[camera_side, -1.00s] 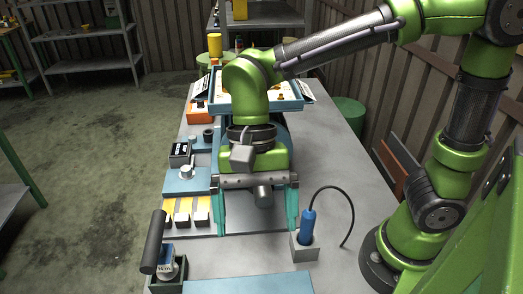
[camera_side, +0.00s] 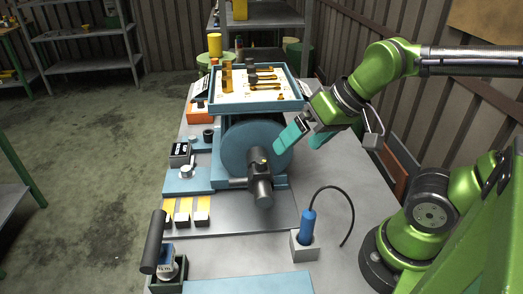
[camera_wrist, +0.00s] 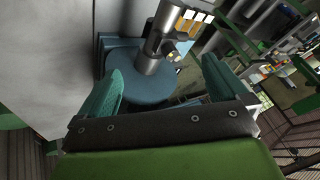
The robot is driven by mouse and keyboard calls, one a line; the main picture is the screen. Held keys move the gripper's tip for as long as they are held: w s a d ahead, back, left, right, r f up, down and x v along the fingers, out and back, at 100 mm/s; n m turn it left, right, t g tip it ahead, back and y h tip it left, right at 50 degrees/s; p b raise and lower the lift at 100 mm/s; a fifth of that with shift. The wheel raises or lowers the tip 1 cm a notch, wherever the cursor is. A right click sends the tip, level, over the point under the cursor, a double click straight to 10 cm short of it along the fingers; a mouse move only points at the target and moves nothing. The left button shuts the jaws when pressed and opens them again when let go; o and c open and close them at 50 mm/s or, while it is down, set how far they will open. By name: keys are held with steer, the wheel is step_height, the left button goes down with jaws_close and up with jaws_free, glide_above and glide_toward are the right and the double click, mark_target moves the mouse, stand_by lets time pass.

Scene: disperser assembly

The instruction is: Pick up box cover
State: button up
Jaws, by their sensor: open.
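A round blue disc-shaped cover (camera_side: 245,150), the likeliest box cover, stands upright on the blue machine at the middle of the bench. A dark grey cylinder (camera_side: 261,185) sticks out in front of it. My gripper (camera_side: 300,143) is open and empty at the right of the disc, its teal fingers tilted toward it. In the side view one finger overlaps the disc's right edge; I cannot tell whether they touch. In the wrist view the disc (camera_wrist: 137,88) shows beyond and between the open fingers (camera_wrist: 162,70), and the grey cylinder (camera_wrist: 160,42) rises behind it.
A blue-rimmed tray (camera_side: 245,106) with yellow parts sits above the disc. A blue tool (camera_side: 307,226) with a black cable stands in a grey holder at front right. The bench is clear at right.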

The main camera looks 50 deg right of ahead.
steer(key=shift+s+d+r+m, duration=0.15)
steer(key=shift+d, duration=0.2)
steer(key=shift+s+d+r+m, duration=0.1)
steer(key=shift+d+m, duration=0.05)
steer(key=shift+d, duration=0.2)
steer(key=shift+c, duration=0.3)
steer(key=shift+d+r+t, duration=0.25)
steer(key=shift+t, duration=0.15)
steer(key=shift+c, duration=1.1)
steer(key=c, duration=0.4)
